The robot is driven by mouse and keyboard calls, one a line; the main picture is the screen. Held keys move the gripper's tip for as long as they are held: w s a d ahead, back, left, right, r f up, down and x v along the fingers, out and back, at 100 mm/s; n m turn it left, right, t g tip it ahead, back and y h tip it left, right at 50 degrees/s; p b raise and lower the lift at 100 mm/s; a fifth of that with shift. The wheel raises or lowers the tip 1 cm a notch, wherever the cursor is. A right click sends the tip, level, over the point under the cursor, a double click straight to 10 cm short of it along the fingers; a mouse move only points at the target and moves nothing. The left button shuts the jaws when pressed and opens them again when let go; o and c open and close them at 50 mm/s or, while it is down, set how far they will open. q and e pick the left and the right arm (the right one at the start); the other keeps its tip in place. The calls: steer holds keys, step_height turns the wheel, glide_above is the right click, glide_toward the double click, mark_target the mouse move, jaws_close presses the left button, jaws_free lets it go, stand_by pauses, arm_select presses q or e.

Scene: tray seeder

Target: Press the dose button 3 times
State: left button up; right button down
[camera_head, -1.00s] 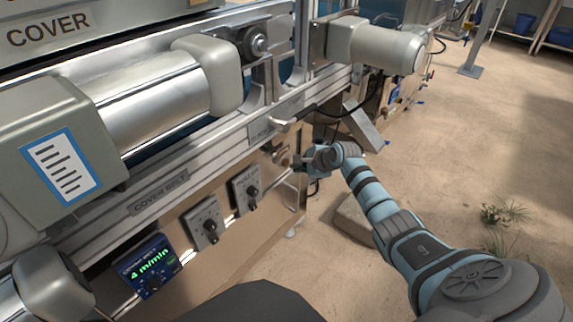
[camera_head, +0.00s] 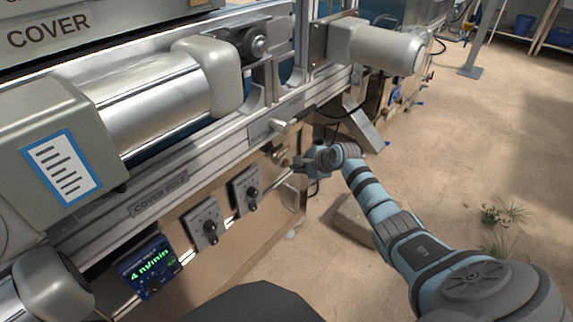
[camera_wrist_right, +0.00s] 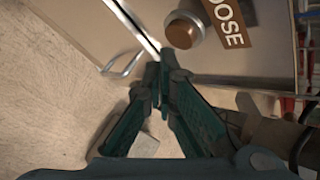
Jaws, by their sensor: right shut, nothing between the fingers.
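The dose button (camera_wrist_right: 183,33) is a round brown knob with a grey collar on the machine's panel, beside a brown DOSE label (camera_wrist_right: 226,22) in the right wrist view. My right gripper (camera_wrist_right: 164,74) is shut and empty, its fingertips just short of the button in that view; I cannot tell whether they touch it. In the head view my right gripper (camera_head: 303,166) is at the end of the machine's side panel, and a small brown knob (camera_head: 283,161) shows just left of its tips. My left gripper is not in view.
The panel carries two grey dial boxes (camera_head: 205,222) and a blue display (camera_head: 148,268) reading 4 m/min. A grey lever (camera_head: 283,126) sticks out above the gripper. A block (camera_head: 355,222) lies on the floor under my arm. The sandy floor to the right is open.

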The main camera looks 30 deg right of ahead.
steer(key=shift+w, duration=0.1)
steer(key=shift+w+a, duration=0.15)
steer(key=shift+w, duration=0.15)
steer(key=shift+w+a, duration=0.1)
steer(key=shift+w, duration=0.35)
stand_by(0.7)
stand_by(0.3)
steer(key=shift+s+d+p, duration=0.2)
steer(key=shift+s+p, duration=0.65)
steer(key=shift+p, duration=0.4)
